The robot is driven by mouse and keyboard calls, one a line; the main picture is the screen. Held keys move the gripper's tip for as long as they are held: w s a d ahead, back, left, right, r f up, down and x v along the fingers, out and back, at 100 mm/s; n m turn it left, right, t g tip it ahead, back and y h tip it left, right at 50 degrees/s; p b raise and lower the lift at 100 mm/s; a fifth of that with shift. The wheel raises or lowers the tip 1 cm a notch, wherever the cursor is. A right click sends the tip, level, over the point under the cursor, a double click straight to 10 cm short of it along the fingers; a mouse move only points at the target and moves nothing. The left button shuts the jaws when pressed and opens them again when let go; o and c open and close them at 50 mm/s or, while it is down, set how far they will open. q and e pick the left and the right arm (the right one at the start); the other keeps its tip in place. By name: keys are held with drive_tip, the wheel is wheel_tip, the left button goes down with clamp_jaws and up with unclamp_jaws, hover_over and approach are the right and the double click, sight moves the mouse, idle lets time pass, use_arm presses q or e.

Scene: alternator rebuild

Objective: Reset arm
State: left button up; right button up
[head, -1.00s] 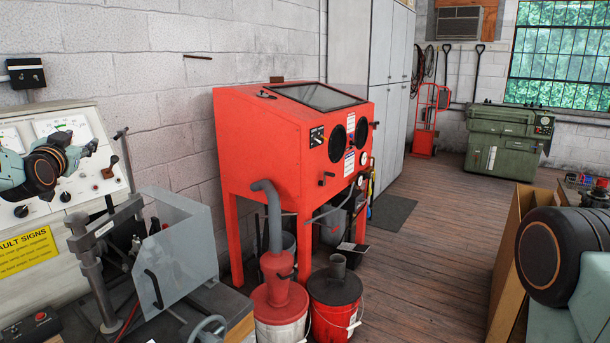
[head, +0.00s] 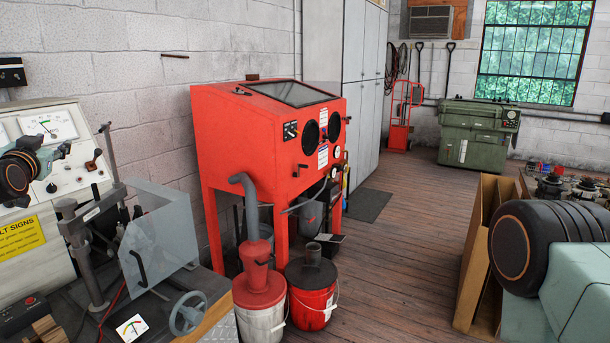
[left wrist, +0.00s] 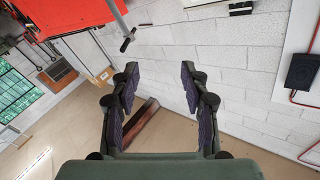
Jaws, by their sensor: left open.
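My left gripper (head: 60,153) shows at the left edge of the head view, in front of the grey test panel, with part of its arm cut off by the frame. In the left wrist view its two fingers (left wrist: 159,76) stand wide apart with nothing between them, against the white block wall. My right gripper is outside both views; only a rounded black and green part of my right arm (head: 540,240) shows at the right.
A test panel (head: 62,122) and a bench with a clear guard (head: 160,235) and handwheel (head: 187,313) stand at the left. A red blasting cabinet (head: 240,125) and two buckets (head: 313,300) are ahead. Open wooden floor (head: 395,240) lies right of them, before a green machine (head: 477,135).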

use_arm(q)
drive_tip(key=s+d+f+n+g+h+b, duration=0.15)
drive_tip(key=s+d+f, duration=0.25)
drive_tip(key=d+f, duration=0.6)
drive_tip(key=s+d+f+g+h+b, duration=0.2)
drive_tip(key=s+d+f+g+b, duration=0.3)
drive_tip(key=f, duration=1)
drive_tip(key=s+d+f+n+h, duration=0.1)
drive_tip(key=s+d+f+h, duration=0.1)
drive_tip(key=d+f, duration=0.9)
drive_tip(key=s+d+f+g+h+b, duration=0.1)
drive_tip(key=s+d+f+g+b, duration=0.25)
drive_tip(key=s+f, duration=0.6)
drive_tip(key=s+d+f+g+b, duration=0.2)
drive_tip(key=s+d+f, duration=0.2)
drive_tip(key=s+f, duration=0.55)
drive_tip(key=s+d+f+m+g+b, duration=0.1)
drive_tip(key=s+f+g+b, duration=0.1)
drive_tip(key=s+f+b, duration=0.2)
drive_tip(key=s+d+f+m+g+b, duration=0.1)
drive_tip(key=s+d+f+g+b, duration=0.1)
drive_tip(key=s+f, duration=0.8)
drive_tip(key=s+g+b, duration=0.1)
drive_tip(key=s+b, duration=0.1)
drive_tip(key=s, duration=0.6)
drive_tip(key=shift+s+d, duration=0.25)
